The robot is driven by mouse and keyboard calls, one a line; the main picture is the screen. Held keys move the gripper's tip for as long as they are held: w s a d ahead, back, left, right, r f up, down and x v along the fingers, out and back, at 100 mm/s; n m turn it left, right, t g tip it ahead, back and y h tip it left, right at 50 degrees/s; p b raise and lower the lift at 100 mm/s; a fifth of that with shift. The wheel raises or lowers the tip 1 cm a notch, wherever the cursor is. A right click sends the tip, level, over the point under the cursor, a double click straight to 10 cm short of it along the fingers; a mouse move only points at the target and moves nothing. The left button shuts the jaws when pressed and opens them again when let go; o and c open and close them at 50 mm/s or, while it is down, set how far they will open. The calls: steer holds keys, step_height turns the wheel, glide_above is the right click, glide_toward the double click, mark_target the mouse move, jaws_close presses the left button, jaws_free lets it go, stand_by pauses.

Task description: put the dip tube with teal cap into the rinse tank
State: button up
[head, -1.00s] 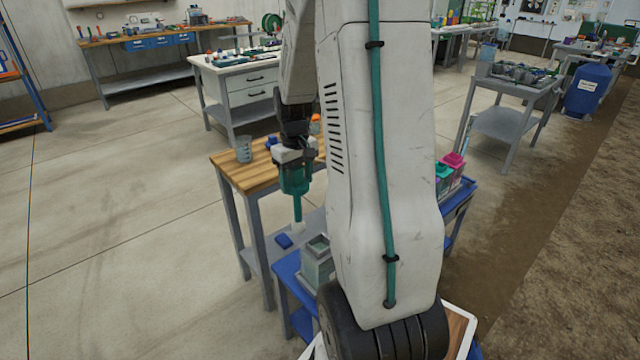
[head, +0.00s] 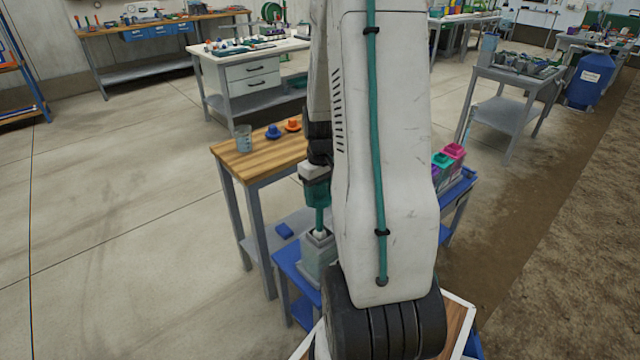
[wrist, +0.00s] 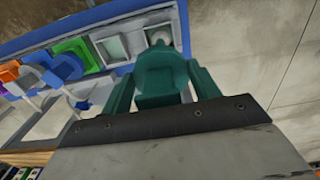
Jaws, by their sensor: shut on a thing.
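My gripper (head: 317,192) points down and is shut on the teal cap (wrist: 160,82) of the dip tube. In the head view the tube (head: 319,222) hangs upright below the jaws. Its lower part meets the open top of a grey tank (head: 317,262) on the blue bench; the tube's lower end is not visible, and how deep it is I cannot tell. No label confirms that this is the rinse tank. The wrist view shows a pale square opening (wrist: 110,47) beside the one behind the cap.
A wooden-topped table (head: 245,163) to the left holds a clear beaker (head: 243,138), a blue cap (head: 273,132) and an orange cap (head: 292,125). Teal (head: 441,160) and magenta (head: 453,151) containers stand on the bench right of my arm. My arm hides the bench's middle.

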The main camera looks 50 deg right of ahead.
mark_target(320, 230)
steer(key=shift+f, duration=5.95)
steer(key=o, duration=1.4)
steer(key=shift+r, duration=3.9)
